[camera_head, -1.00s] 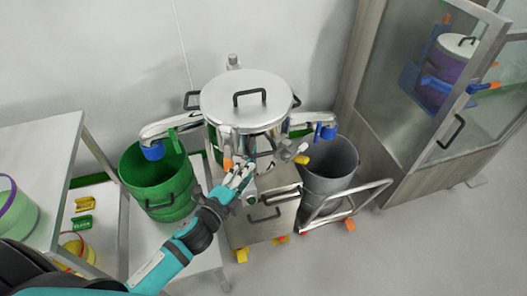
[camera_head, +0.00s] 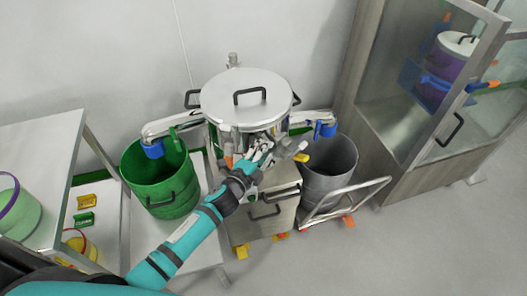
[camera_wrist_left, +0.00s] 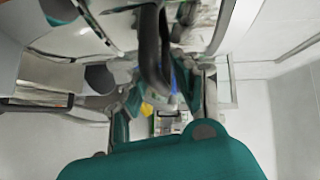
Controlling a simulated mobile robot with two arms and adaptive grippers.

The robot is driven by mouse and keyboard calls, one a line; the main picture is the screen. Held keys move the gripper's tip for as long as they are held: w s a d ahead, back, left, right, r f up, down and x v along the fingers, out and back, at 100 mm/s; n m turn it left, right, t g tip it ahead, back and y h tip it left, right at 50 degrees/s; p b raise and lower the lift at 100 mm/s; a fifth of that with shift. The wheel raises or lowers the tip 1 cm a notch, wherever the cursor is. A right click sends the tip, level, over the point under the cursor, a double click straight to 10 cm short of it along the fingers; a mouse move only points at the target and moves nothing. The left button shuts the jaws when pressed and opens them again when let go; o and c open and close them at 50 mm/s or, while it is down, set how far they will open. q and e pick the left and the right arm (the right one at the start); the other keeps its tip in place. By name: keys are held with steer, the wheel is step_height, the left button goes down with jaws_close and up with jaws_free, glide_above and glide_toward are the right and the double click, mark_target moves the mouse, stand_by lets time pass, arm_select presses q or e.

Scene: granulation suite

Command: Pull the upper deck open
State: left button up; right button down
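The round steel machine has a lid (camera_head: 247,82) with a black handle on top. Its body below the lid is partly hidden by my left arm. I cannot make out clearly which part is the upper deck. My left gripper (camera_head: 262,150) is at the front of the machine, just below the lid's front rim, where it covers the black front handle. In the left wrist view, a dark curved handle (camera_wrist_left: 152,55) shows between the spread fingers of the left gripper (camera_wrist_left: 165,95), with gaps beside it. My right gripper is not in view.
A green bin (camera_head: 163,185) stands left of the machine and a grey bin (camera_head: 329,170) right. A steel drawer cabinet (camera_head: 262,222) is below. A trolley frame (camera_head: 345,193) and a glass-door cabinet (camera_head: 400,130) are at right. A shelf table (camera_head: 40,165) is at left.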

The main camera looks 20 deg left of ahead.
arm_select(q)
jaws_close()
steer(key=shift+s+a+f, duration=0.1)
steer(key=shift+s+f, duration=0.05)
